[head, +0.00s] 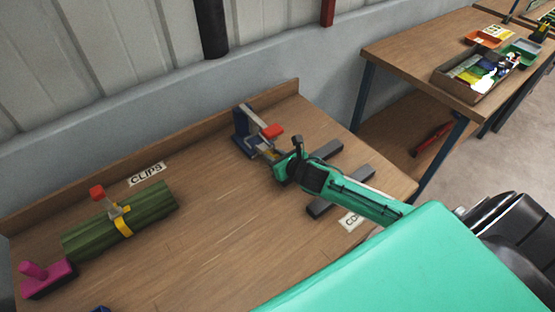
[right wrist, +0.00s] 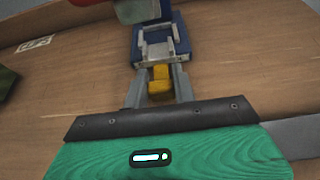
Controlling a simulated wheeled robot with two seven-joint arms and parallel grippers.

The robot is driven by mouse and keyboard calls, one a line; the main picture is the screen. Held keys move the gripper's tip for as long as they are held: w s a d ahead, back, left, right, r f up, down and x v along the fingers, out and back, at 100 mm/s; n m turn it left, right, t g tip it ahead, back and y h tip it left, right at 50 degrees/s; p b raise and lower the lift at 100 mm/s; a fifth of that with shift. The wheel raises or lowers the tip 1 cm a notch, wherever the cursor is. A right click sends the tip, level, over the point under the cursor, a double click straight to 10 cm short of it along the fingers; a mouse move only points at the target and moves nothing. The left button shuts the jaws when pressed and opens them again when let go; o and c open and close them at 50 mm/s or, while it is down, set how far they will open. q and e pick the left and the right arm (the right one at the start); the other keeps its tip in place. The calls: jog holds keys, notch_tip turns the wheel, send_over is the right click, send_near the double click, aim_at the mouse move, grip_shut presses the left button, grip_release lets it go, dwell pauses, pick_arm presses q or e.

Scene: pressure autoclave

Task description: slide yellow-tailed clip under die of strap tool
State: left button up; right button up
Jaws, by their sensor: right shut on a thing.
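The strap tool (head: 243,132) has a blue base and a red-ended lever, and stands near the back edge of the bench. In the right wrist view its blue base (right wrist: 183,42) lies straight ahead of my fingers. My right gripper (head: 270,153) is shut on the yellow-tailed clip, right in front of the tool. The clip's yellow tail (right wrist: 160,86) shows between the two fingers, close to the tool's front. The red lever end (head: 273,131) is above. Whether the clip's front is under the die cannot be told. My left gripper is not in view.
A green bundle (head: 150,213) with a yellow strap and a red-topped piece lies at the left, by the CLIPS label (head: 146,174). A magenta object (head: 48,276) stands at lower left. Grey bars (head: 328,206) lie near my right arm. The middle of the bench is clear.

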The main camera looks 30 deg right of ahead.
aim_at(262, 145)
jog(key=shift+w+a+f+b, duration=0.15)
jog(key=shift+w+b, duration=0.25)
jog(key=shift+w, duration=0.5)
jog(key=shift+w+a, duration=0.15)
jog(key=shift+w, duration=1.35)
jog(key=o, duration=1.1)
jog(key=shift+c, duration=0.2)
